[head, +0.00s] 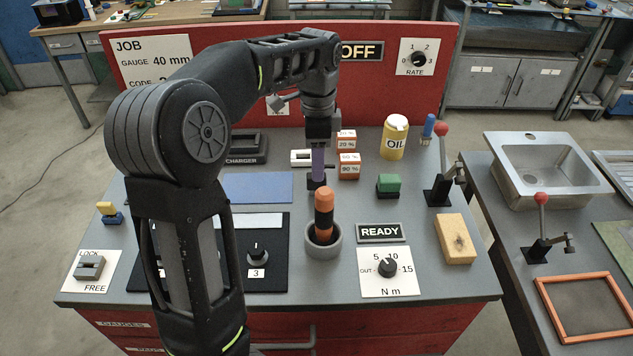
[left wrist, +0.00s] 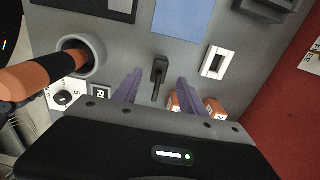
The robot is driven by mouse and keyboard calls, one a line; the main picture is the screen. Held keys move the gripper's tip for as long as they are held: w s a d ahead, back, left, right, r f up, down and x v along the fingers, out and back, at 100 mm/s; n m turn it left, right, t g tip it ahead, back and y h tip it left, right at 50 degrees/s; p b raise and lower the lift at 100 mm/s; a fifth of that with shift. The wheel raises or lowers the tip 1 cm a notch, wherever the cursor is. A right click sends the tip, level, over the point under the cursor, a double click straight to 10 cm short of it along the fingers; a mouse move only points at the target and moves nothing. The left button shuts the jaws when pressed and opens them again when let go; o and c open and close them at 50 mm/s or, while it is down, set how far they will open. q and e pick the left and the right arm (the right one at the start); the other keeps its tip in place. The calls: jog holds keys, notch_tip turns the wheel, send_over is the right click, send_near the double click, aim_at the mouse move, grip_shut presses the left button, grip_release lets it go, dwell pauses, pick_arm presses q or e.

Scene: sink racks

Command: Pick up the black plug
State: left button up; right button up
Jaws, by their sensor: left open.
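The black plug (left wrist: 159,68) stands on the grey bench top and shows in the left wrist view between my two purple fingers. In the head view its dark body (head: 316,184) shows just below the fingertips, partly hidden by them. My left gripper (head: 318,172) points down over it, open, with one finger on each side; it also shows in the left wrist view (left wrist: 159,80). I see a gap between each finger and the plug, so it is not gripped. My right gripper is in neither view.
An orange and black handle (head: 324,205) stands in a grey round holder (head: 323,243) close in front of the plug. A white socket frame (head: 301,158) and orange-white weight blocks (head: 349,166) stand behind.

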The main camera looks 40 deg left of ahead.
aim_at(316, 184)
pick_arm(q)
jog(key=shift+f, duration=0.1)
notch_tip(316, 184, down, 5)
jog(key=shift+s+f+p, duration=0.1)
jog(key=shift+p, duration=0.65)
jog(key=shift+c, duration=0.6)
grip_shut()
